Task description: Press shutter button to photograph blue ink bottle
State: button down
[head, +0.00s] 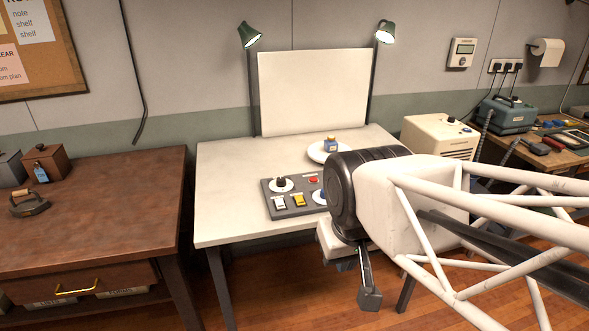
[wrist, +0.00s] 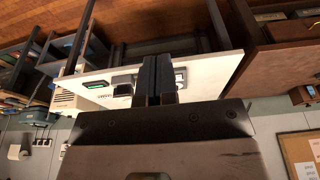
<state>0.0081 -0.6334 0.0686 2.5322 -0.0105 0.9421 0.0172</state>
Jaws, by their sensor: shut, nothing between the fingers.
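A small blue ink bottle (head: 331,143) with a tan top stands on a round white plate (head: 317,152) toward the back of the white table (head: 225,200). In front of it lies a grey control panel (head: 270,209) with a red button (head: 313,180), a black knob (head: 281,182), a white switch (head: 278,202) and a yellow switch (head: 298,200). No label naming the shutter is readable. My gripper (head: 369,298) is shut and empty, pointing down near the table's front edge, apart from the panel. My arm covers the panel's right end. My gripper's dark fingers (wrist: 158,78) hide part of the panel in the wrist view.
A white backdrop board (head: 312,92) with two green lamps (head: 249,35) (head: 386,32) stands behind. A cream box-shaped device (head: 430,134) is at right. A brown desk (head: 100,205) with an iron (head: 30,204) is at left. The table's left part is clear.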

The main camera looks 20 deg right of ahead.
jog(key=shift+w, duration=0.1)
dwell(0.5)
jog(key=m+t+y, duration=0.2)
jog(key=t+y, duration=0.3)
jog(key=y, duration=0.1)
send_over(315, 179)
notch_tip(315, 179, down, 12)
jog(key=shift+r, duration=0.2)
jog(key=shift+w+f, duration=0.1)
jog(key=shift+f, duration=0.05)
jog(key=shift+f, duration=4.3)
